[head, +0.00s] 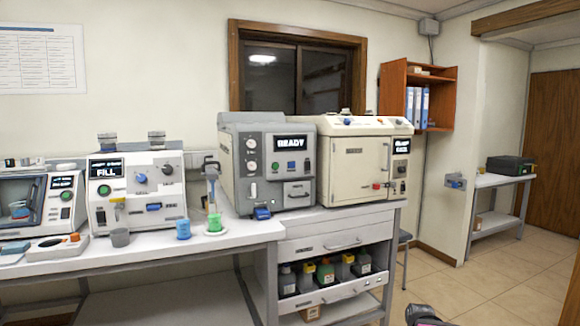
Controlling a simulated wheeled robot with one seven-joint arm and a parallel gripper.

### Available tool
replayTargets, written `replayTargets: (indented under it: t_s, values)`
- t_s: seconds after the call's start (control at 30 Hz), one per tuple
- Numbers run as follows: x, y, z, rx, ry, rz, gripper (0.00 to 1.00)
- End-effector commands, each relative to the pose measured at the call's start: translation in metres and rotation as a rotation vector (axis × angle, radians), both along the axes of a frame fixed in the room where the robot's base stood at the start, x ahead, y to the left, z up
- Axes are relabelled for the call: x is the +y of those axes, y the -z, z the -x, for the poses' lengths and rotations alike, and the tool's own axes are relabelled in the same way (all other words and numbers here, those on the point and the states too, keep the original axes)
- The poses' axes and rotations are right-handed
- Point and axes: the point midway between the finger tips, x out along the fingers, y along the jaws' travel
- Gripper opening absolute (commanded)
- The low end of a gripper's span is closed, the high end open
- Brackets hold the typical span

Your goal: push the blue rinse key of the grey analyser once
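The grey analyser (227,183) stands on the white bench in the middle of the head view, and its display (291,143) reads READY. A small blue key (291,165) is on its front panel below the display. A dark end part, probably my gripper (424,316), just enters at the bottom edge, right of the bench and far from the analyser. Its fingers cannot be made out.
A blue object (262,213) lies at the bench edge before the analyser. A cream machine (352,190) stands right beside it. A blue cup (183,229) and a green-based stand (214,221) are to the left. An open shelf below holds several bottles. The floor at right is clear.

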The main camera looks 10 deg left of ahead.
Motion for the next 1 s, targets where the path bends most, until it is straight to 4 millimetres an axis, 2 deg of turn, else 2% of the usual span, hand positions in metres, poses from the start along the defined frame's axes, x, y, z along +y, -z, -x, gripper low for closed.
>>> replayTargets:
  t_s: [0.33, 0.37, 0.4, 0.47, 0.5, 1.0]
  values:
    - [0.0, 0.0, 0.0, 0.0, 0.0, 0.0, 0.43]
    - [0.0, 0.0, 0.0, 0.0, 0.0, 0.0, 0.39]
    - [0.0, 0.0, 0.0, 0.0, 0.0, 0.0, 0.26]
    - [0.0, 0.0, 0.0, 0.0, 0.0, 0.0, 0.07]
    - [0.0, 0.0, 0.0, 0.0, 0.0, 0.0, 0.0]
    - [0.0, 0.0, 0.0, 0.0, 0.0, 0.0, 0.0]
